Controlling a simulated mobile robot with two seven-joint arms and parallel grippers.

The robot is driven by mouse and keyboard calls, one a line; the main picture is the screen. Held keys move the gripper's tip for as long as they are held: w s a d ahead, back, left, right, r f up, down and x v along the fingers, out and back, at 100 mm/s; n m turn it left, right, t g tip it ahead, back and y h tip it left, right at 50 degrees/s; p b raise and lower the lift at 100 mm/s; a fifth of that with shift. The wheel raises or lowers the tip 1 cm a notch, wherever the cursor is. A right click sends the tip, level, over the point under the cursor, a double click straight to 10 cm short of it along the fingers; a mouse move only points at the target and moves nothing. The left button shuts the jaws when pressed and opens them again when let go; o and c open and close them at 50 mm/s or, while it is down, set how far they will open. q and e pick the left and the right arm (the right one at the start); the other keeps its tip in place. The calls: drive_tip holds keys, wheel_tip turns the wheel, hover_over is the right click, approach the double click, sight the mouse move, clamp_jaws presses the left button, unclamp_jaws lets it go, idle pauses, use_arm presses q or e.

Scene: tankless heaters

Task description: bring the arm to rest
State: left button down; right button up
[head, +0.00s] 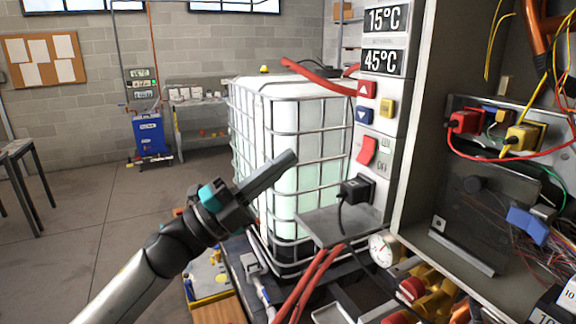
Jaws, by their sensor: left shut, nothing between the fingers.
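My left arm reaches in from the lower left of the head view. Its left gripper (273,172) is shut and empty, its dark fingers together and pointing up and to the right. It shows in front of the caged white water tank (298,119), left of the control panel. I cannot tell how far it is from the tank. My right gripper does not show in the view.
The control panel (374,191) carries displays, coloured buttons, a red switch (367,151) and a black plug (356,189). An open cabinet with wires (520,137) fills the right side. A pressure gauge (382,250) and red hoses (308,283) are below. Open floor (95,215) lies left.

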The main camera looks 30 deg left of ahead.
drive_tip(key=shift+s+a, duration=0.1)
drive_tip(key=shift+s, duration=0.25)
